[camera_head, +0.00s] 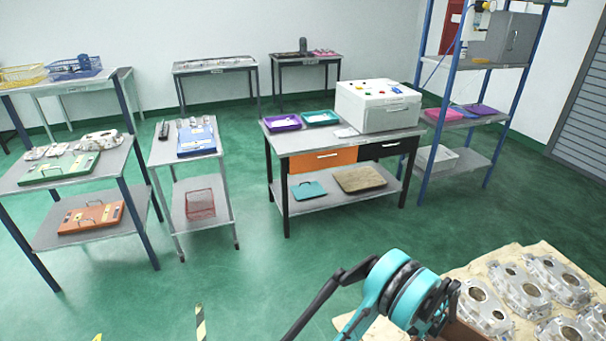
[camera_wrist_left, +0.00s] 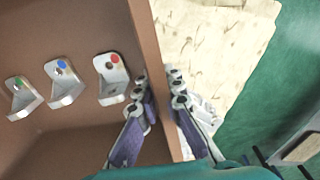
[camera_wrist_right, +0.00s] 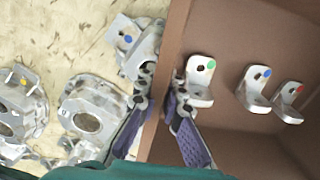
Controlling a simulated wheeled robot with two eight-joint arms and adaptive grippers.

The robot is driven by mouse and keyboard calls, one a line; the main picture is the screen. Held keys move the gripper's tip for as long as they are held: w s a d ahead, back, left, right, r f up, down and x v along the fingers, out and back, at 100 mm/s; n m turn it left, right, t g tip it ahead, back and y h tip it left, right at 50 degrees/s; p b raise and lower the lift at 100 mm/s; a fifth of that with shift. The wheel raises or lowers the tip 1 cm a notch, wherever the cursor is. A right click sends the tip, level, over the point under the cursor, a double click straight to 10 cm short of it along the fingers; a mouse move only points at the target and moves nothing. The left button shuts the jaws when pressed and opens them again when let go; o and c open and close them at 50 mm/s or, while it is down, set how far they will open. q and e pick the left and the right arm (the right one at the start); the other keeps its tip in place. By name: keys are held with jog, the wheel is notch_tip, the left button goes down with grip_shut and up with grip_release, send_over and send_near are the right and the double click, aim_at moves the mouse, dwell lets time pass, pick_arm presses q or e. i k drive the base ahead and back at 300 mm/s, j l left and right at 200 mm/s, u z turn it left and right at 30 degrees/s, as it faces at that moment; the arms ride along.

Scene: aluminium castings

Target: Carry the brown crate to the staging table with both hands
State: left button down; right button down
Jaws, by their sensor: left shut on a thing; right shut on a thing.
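The brown crate (camera_wrist_left: 60,140) is open-topped and holds brackets with green, blue and red dots, also seen in the right wrist view (camera_wrist_right: 240,135). My left gripper (camera_wrist_left: 158,82) is shut on one crate wall, one finger inside and one outside. My right gripper (camera_wrist_right: 162,82) is shut on another wall in the same way. In the head view only a brown bit of the crate (camera_head: 466,333) shows at the bottom, behind my teal arm; the gripper tips are hidden there. Several tables stand ahead; I cannot tell which is the staging table.
A tan sheet (camera_head: 478,266) with several aluminium castings (camera_head: 520,290) lies at the lower right, beside the crate. A workbench (camera_head: 300,142) with a white box (camera_head: 378,108), a narrow table (camera_head: 165,150) and a blue-legged rack (camera_head: 430,150) stand ahead. Green floor (camera_head: 240,270) is clear in between.

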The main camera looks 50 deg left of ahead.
aim_at(306, 138)
jog(key=i+j+u, duration=0.15)
jog(key=j+u, duration=0.15)
jog(key=j, duration=0.15)
jog(key=i+j+u, duration=0.55)
jog(key=j, duration=0.2)
jog(key=k, duration=0.1)
